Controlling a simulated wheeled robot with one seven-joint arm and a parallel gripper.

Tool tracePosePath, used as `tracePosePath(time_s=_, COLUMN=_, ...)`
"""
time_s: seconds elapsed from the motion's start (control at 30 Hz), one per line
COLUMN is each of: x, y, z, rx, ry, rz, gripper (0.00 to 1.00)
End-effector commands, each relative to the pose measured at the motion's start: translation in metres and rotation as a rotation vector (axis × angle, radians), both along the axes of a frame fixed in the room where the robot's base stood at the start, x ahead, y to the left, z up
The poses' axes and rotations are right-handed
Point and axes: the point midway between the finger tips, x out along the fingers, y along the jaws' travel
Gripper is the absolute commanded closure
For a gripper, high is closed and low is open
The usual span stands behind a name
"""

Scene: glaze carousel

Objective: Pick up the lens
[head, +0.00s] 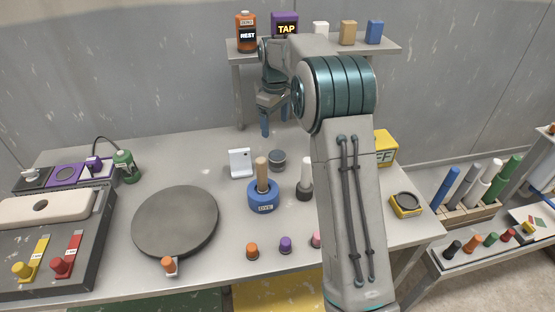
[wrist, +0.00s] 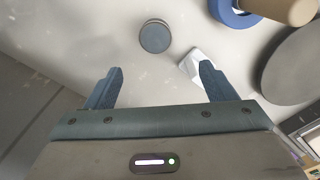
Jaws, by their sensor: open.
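A short dark round piece with a blue-grey top, which looks like the lens, stands on the table (head: 277,161) behind the wooden-handled blue ring. In the wrist view this lens (wrist: 155,37) lies beyond the fingertips, about centred between them sideways. My gripper (head: 274,124) is open and above the back of the table, apart from the lens. In the wrist view the gripper (wrist: 160,72) has nothing between its fingers.
A white tilted stand (head: 240,163) is left of the lens; in the wrist view it is beside the right finger. A blue ring (head: 263,202) with a wooden handle and a white-topped peg (head: 306,178) stand nearby. A large grey disc (head: 175,221) is farther left. A shelf (head: 395,42) holds several containers.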

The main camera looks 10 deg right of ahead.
Motion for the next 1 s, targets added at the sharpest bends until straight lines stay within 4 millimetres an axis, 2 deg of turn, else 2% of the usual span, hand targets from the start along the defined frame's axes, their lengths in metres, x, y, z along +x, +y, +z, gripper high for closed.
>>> tracePosePath(time_s=0.17, x=0.010, y=0.000, z=-0.014, rx=0.001, ry=0.010, rz=0.027, gripper=0.23)
tracePosePath(time_s=0.5, x=0.009, y=-0.001, z=-0.076, rx=0.002, ry=0.012, rz=0.027, gripper=0.23)
tracePosePath(time_s=0.83, x=0.008, y=-0.003, z=-0.104, rx=0.002, ry=0.011, rz=0.026, gripper=0.23)
tracePosePath(time_s=1.0, x=0.005, y=-0.008, z=-0.130, rx=0.002, ry=0.011, rz=0.026, gripper=0.23)
